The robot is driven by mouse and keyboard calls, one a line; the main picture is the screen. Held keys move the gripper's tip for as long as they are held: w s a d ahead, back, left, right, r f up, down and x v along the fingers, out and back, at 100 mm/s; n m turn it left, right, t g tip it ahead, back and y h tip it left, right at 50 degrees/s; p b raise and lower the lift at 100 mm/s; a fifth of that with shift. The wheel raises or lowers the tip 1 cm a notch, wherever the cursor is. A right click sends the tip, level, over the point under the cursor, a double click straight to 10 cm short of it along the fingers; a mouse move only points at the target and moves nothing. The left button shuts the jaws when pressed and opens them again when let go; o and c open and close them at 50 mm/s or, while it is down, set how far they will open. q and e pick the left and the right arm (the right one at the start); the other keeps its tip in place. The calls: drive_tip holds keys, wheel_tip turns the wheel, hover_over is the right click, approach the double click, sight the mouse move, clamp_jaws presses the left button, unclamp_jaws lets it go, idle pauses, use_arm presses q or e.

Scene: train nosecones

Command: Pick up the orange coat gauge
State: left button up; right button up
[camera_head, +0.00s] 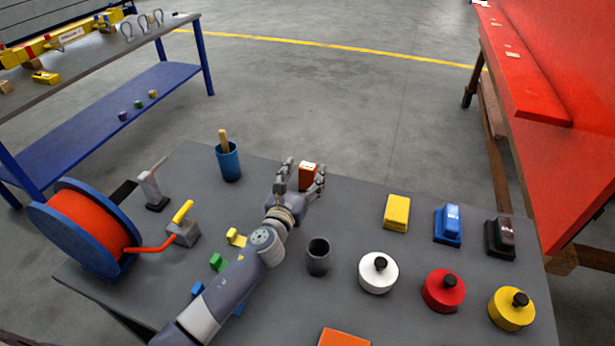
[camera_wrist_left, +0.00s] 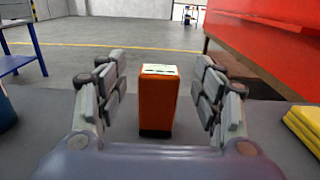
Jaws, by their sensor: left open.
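The orange coat gauge (camera_head: 308,176) stands upright near the far edge of the grey table (camera_head: 340,295) in the head view. It is a small orange block with a pale top face and a dark base. My left gripper (camera_head: 305,178) is open with a finger on each side of the gauge. In the left wrist view the gauge (camera_wrist_left: 158,102) stands between the open fingers (camera_wrist_left: 160,95), with a visible gap on both sides. My right gripper is not in view.
A blue cup (camera_head: 229,162) with a wooden stick stands to the left. A dark cup (camera_head: 318,257) stands near my left forearm. A yellow block (camera_head: 396,213), a blue device (camera_head: 448,225) and a dark device (camera_head: 500,237) sit to the right. An orange cable reel (camera_head: 90,225) is at far left.

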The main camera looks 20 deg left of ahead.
use_arm(q)
drive_tip(key=w, duration=0.3)
drive_tip(key=shift+w, duration=0.15)
drive_tip(key=c, duration=1.3)
drive_tip(key=shift+o, duration=0.2)
